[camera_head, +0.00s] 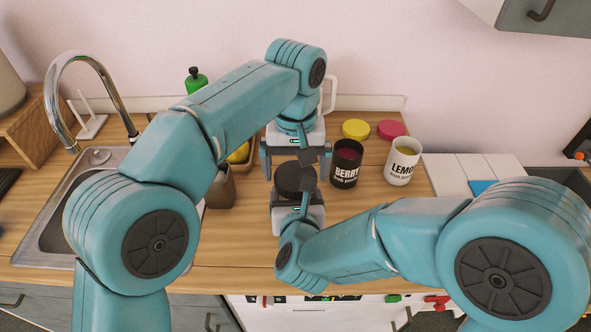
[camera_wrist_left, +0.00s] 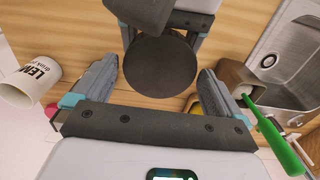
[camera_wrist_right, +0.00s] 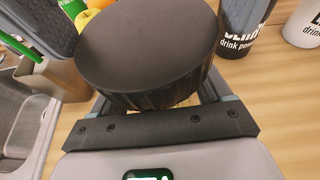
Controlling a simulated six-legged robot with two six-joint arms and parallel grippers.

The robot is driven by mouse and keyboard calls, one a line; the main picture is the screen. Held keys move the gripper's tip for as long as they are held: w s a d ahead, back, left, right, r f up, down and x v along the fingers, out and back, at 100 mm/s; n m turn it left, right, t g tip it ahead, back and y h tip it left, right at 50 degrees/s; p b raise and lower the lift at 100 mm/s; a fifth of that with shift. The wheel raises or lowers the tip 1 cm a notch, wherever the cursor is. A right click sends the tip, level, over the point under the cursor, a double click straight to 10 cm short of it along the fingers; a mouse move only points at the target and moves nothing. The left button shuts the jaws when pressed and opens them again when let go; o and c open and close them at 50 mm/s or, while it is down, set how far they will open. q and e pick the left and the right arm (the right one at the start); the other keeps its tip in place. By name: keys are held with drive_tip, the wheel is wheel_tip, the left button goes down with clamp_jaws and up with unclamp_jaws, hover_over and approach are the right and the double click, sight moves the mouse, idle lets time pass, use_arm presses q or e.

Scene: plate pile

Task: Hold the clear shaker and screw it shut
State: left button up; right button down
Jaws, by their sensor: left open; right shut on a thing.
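The shaker's black ribbed lid (camera_head: 296,180) is seen from above in the head view, between my two grippers. It also shows as a dark disc in the left wrist view (camera_wrist_left: 160,78) and large in the right wrist view (camera_wrist_right: 148,45). The clear body is almost wholly hidden beneath the lid. My right gripper (camera_head: 298,200) is shut on the shaker below the lid. My left gripper (camera_head: 296,168) is open, with its fingers spread on either side of the lid and apart from it. Whether the lid sits tight cannot be told.
A black BERRY tub (camera_head: 347,163) and a white LEMON tub (camera_head: 402,162) stand close on the right. A yellow lid (camera_head: 355,129) and a pink lid (camera_head: 391,129) lie behind. A brown container (camera_head: 220,188) and the sink (camera_head: 45,240) are left. Front counter is clear.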

use_arm(q)
drive_tip(key=shift+f, duration=0.8)
drive_tip(key=c, duration=1)
drive_tip(key=shift+o, duration=0.2)
drive_tip(key=m, duration=0.3)
drive_tip(key=o, duration=1)
drive_tip(key=shift+c, duration=0.2)
drive_tip(key=shift+r, duration=2.25)
